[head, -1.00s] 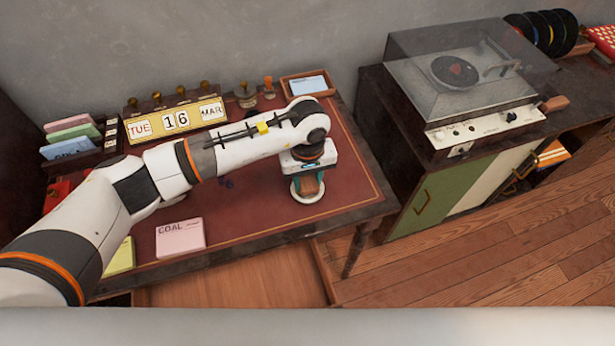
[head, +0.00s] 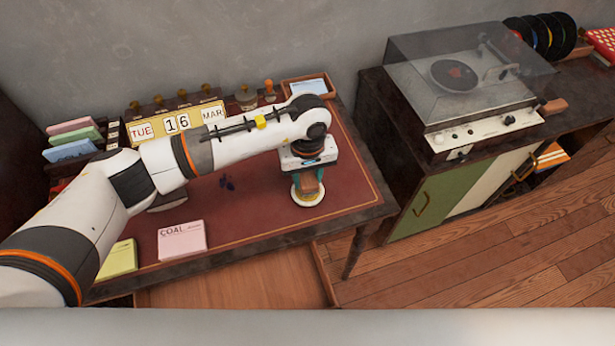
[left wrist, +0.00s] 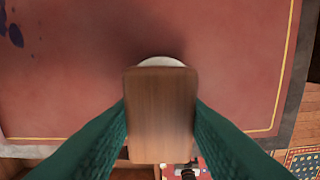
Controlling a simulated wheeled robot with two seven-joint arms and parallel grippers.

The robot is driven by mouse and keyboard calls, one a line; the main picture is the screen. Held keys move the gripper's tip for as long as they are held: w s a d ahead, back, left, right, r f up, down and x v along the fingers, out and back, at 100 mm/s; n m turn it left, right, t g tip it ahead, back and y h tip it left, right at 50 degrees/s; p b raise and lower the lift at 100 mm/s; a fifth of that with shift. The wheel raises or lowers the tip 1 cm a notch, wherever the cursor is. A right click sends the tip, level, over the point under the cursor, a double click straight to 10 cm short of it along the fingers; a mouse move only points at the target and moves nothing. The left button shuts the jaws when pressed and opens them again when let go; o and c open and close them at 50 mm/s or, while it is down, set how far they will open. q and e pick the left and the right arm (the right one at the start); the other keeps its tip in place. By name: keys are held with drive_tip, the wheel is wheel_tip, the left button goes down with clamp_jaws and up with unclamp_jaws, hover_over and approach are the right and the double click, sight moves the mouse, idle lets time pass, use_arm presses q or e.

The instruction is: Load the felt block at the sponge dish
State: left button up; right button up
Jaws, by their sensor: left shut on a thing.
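The felt block (head: 308,182) shows as a brown wooden piece between the green fingers of my left gripper (head: 307,180). In the left wrist view, the block (left wrist: 160,112) has its flat wooden top toward the camera, and both fingers press its sides. The sponge dish (head: 307,202) is a small round dish with a pale rim on the red desk top, directly below the block. A pale edge of it (left wrist: 161,61) shows past the block in the left wrist view. The block's underside is hidden; I cannot tell whether it touches the sponge. My right gripper is not in view.
A pink note pad (head: 181,239) and a yellow pad (head: 119,259) lie at the desk's front left. A calendar (head: 177,122), stamps and a small tray (head: 306,85) stand at the back. Dark blue spots (head: 227,183) mark the desk. A record player (head: 465,75) stands right.

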sight(305, 176)
use_arm(q)
drive_tip(key=shift+r+p, duration=0.65)
drive_tip(key=shift+r, duration=1.6)
drive_tip(key=shift+a, duration=0.2)
drive_tip(key=s+a+r+m, duration=0.1)
drive_tip(key=s+a+r, duration=0.3)
drive_tip(key=a, duration=0.5)
drive_tip(key=s+a+r+m, duration=0.2)
drive_tip(key=s+a+r, duration=0.2)
drive_tip(key=a, duration=0.5)
drive_tip(key=shift+s+a+r, duration=0.25)
drive_tip(key=shift+s+a, duration=0.05)
drive_tip(key=shift+s, duration=0.65)
